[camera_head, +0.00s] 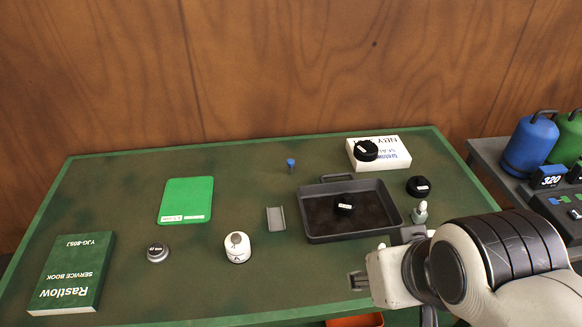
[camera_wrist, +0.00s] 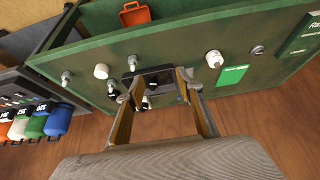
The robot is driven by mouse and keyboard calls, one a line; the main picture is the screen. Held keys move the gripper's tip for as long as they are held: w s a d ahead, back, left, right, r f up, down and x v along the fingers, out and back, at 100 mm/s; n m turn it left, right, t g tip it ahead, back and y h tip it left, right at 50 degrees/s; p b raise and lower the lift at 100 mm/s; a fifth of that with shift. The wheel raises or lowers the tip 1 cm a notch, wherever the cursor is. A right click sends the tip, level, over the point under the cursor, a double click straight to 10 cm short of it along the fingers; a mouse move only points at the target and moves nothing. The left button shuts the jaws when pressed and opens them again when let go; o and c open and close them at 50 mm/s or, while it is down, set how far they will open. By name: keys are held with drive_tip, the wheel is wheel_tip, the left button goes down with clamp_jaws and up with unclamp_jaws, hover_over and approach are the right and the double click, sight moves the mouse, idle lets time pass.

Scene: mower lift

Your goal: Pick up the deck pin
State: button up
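My wrist hides part of the table there.
A dark tray (camera_head: 315,230) holding a black cap lies right of the pin. A white box (camera_head: 394,147) and a black cap (camera_head: 418,186) are farther right. A grey channel (camera_head: 276,219), white jar (camera_head: 237,247) and green mat (camera_head: 172,201) lie nearer or left.

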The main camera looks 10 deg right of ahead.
drive_tip(key=w+r, duration=0.4)
drive_tip(key=w, duration=1)
drive_tip(key=m+h, duration=0.1)
drive_tip(key=m, duration=0.1)
hover_over(289, 164)
drive_tip(key=s, duration=0.3)
drive_tip(key=shift+t, duration=0.4)
drive_tip(key=f, duration=2.5)
drive_tip(key=shift+s+a, duration=0.1)
drive_tip(key=shift+a, duration=0.1)
drive_tip(key=shift+f, duration=0.2)
drive_tip(key=shift+x, duration=1.3)
